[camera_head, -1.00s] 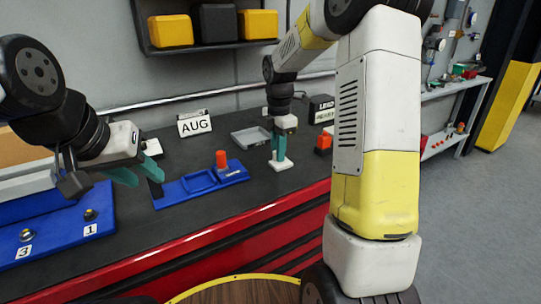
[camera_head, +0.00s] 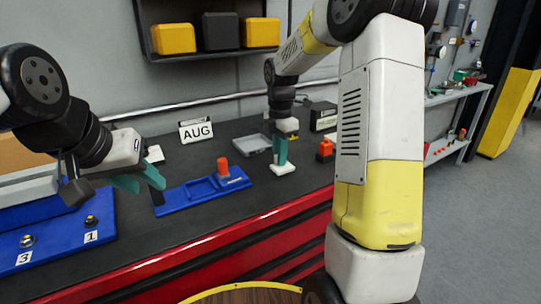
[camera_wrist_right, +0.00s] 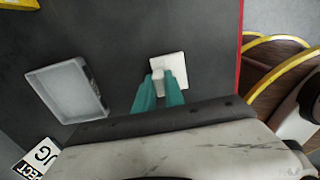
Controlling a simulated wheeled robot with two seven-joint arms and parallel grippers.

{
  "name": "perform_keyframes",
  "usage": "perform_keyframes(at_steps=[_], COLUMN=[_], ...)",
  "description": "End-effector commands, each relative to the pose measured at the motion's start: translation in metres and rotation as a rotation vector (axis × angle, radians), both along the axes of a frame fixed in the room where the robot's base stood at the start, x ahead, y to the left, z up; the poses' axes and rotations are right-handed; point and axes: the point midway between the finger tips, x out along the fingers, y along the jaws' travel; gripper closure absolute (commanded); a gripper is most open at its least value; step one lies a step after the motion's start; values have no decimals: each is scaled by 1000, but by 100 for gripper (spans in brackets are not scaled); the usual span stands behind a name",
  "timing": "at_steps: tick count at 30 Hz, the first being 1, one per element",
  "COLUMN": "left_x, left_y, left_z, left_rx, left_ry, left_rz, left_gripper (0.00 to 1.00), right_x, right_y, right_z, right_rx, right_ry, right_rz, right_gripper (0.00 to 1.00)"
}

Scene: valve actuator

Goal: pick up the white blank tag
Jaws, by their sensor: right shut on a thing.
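The white blank tag (camera_head: 283,169) is a small white square at the front part of the dark bench top, under my right gripper (camera_head: 281,158). In the right wrist view the tag (camera_wrist_right: 169,66) has a raised white grip on it. The teal fingers of my right gripper (camera_wrist_right: 162,84) are shut on that grip from both sides. The tag appears to be at bench level; I cannot tell whether it touches the top. My left gripper (camera_head: 141,183) is at the left above the bench, its teal fingers apart and nothing seen between them.
A grey tray (camera_wrist_right: 68,92) lies beside the tag. A blue fixture (camera_head: 200,190) with an orange-red knob (camera_head: 223,167) is left of it. An orange-red block (camera_head: 325,151) stands to the right. The AUG sign (camera_head: 196,130) stands behind. A blue board (camera_head: 60,235) is at far left.

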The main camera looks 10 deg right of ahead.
Motion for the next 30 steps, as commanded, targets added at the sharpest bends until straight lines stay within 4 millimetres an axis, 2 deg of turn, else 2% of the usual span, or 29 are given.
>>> perform_keyframes(at_steps=[5, 11, 18, 21, 25, 30], left_x=[0, 0, 0, 0, 0, 0], left_y=[0, 0, 0, 0, 0, 0], left_z=[0, 0, 0, 0, 0, 0], left_rx=[0, 0, 0, 0, 0, 0], left_ry=[0, 0, 0, 0, 0, 0], left_rz=[0, 0, 0, 0, 0, 0], left_gripper=[64, 64, 64, 64, 64, 64], right_x=[1, -43, -105, -124, -141, -152], right_y=[0, 14, 33, 40, 45, 48], right_z=[25, 29, 34, 36, 37, 38], right_rx=[0, 0, 0, 0, -1, 0], right_ry=[-4, -2, -2, -3, -1, -1], right_rz=[0, 3, 2, 2, 2, 0], right_gripper=[100, 100, 100, 100, 100, 100])
